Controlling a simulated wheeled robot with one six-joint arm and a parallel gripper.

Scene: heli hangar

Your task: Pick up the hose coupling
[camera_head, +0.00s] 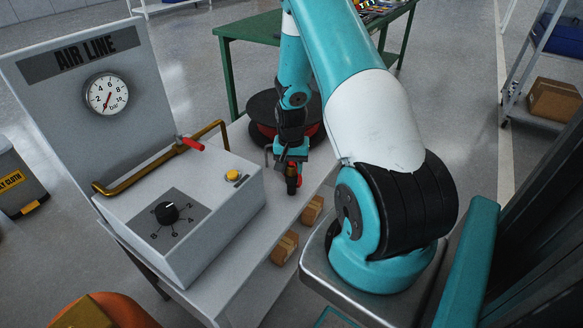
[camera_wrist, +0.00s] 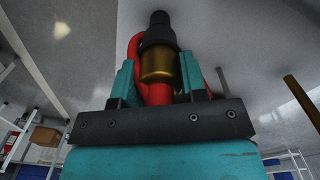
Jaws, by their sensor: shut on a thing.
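The hose coupling (camera_wrist: 157,64) shows in the wrist view as a brass collar with a black ribbed end and a red part below. It sits between the two teal fingers of my gripper (camera_wrist: 159,84), which is shut on it. In the head view my gripper (camera_head: 291,168) points down over the right side of the grey bench. A small red and dark piece of the coupling (camera_head: 292,186) shows below the fingers. Whether it touches the bench top I cannot tell. A red hose (camera_wrist: 134,50) curves behind the coupling in the wrist view.
A black and red reel (camera_head: 262,112) stands behind my gripper on the bench (camera_head: 238,245). The air-line box (camera_head: 205,205), with knob, yellow button and brass pipe (camera_head: 150,178), is to the left. A green table (camera_head: 250,28) stands behind.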

